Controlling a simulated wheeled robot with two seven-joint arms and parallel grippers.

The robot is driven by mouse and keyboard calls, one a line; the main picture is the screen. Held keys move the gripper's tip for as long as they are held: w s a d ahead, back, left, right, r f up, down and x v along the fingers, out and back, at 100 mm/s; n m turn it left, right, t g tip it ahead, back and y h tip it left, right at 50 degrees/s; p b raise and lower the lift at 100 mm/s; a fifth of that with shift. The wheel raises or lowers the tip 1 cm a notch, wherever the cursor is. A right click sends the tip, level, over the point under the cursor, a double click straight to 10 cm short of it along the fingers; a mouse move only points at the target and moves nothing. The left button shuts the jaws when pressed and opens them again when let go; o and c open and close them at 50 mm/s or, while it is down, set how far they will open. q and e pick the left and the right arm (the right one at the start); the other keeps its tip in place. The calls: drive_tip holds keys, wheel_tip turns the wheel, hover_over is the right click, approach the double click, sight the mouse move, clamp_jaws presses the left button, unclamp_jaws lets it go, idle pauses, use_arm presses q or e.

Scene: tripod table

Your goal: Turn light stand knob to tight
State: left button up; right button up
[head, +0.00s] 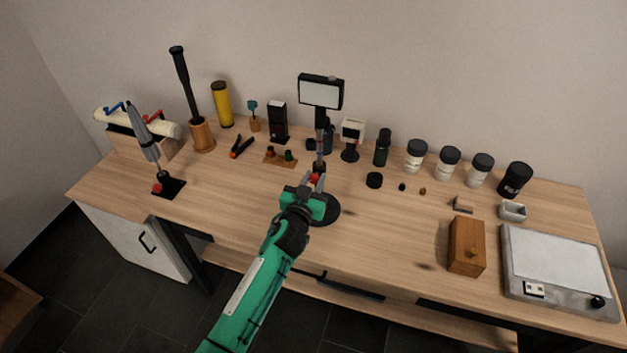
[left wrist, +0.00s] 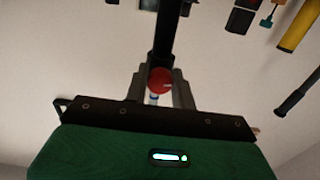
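The light stand has a white rectangular lamp head (head: 321,93) on a dark upright pole and a round black base (head: 327,211). Its red knob (head: 315,180) sits low on the pole and also shows in the left wrist view (left wrist: 160,80), where a pale mark is on it. My left gripper (head: 313,183) reaches in from the front at knob height. In the left wrist view its two grey fingers (left wrist: 160,84) flank the knob closely with no clear gap, so it looks shut on it. The exact contact is partly hidden. My right gripper is not in view.
A small boom with a red knob stands on a black base (head: 168,188) at the left. Pliers (head: 242,146), a small rack (head: 281,157) and several jars line the back. A wooden box (head: 466,246) and a grey scale (head: 560,270) are at the right. The table front is clear.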

use_arm(q)
drive_tip(key=c, duration=0.3)
drive_tip(key=shift+c, duration=0.2)
drive_tip(key=shift+m, duration=0.7)
drive_tip(key=m, duration=0.4)
drive_tip(key=shift+b, duration=0.4)
drive_tip(key=m, duration=1.3)
drive_tip(key=shift+m, duration=0.3)
